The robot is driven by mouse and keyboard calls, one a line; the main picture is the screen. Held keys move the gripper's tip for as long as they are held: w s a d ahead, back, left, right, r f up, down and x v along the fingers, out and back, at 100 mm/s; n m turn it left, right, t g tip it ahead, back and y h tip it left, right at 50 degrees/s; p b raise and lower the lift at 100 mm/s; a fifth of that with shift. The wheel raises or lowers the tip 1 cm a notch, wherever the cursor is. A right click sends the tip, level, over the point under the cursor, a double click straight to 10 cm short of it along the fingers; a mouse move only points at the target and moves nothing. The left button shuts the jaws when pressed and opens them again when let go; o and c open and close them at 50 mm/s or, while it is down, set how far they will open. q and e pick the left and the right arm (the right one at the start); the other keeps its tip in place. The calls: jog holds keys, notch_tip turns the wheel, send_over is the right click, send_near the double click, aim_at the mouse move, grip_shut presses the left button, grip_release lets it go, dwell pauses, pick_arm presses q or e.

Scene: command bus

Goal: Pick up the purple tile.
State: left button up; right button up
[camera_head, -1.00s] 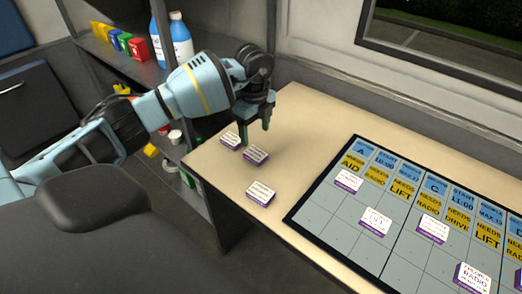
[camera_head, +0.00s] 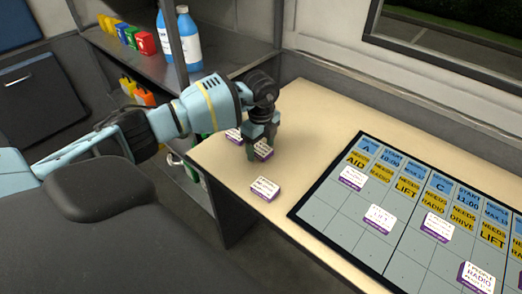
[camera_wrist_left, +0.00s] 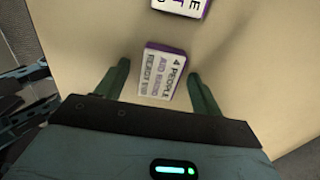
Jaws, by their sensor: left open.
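Three loose purple tiles with white printed tops lie on the beige desk: a back one (camera_head: 233,135), a middle one (camera_head: 264,150) and a front one (camera_head: 265,188). My left gripper (camera_head: 260,152) is open, pointing down at the middle tile and partly hiding it. In the left wrist view, a tile reading "4 PEOPLE" (camera_wrist_left: 163,75) lies between the two green fingers (camera_wrist_left: 159,70), with a gap on each side. Another tile (camera_wrist_left: 183,6) is cut off at the top of that view. My right gripper is not in view.
A dark-framed board (camera_head: 375,222) with labelled columns lies on the right of the desk (camera_head: 310,110) and carries several purple tiles. A shelf at the back left holds blue bottles (camera_head: 187,40) and small coloured boxes (camera_head: 145,43). The desk's left edge is close to the loose tiles.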

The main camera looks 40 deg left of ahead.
aim_at(262, 150)
pick_arm(q)
jog(key=c, duration=1.1)
jog(key=shift+r, duration=0.1)
jog(key=shift+r, duration=0.5)
jog(key=shift+s+d+r, duration=0.1)
jog(key=shift+d+r, duration=0.15)
jog(key=shift+r, duration=0.4)
jog(key=shift+s+d+r, duration=0.1)
jog(key=shift+d+r, duration=0.1)
jog(key=shift+r, duration=0.4)
jog(key=s+d, duration=0.2)
jog(key=d, duration=0.2)
jog(key=s+d+r, duration=0.1)
jog(key=s+d, duration=0.1)
jog(key=d, duration=0.3)
jog(key=s+d, duration=0.3)
jog(key=d, duration=0.1)
jog(key=shift+d+r, duration=0.15)
jog(key=shift+d, duration=0.05)
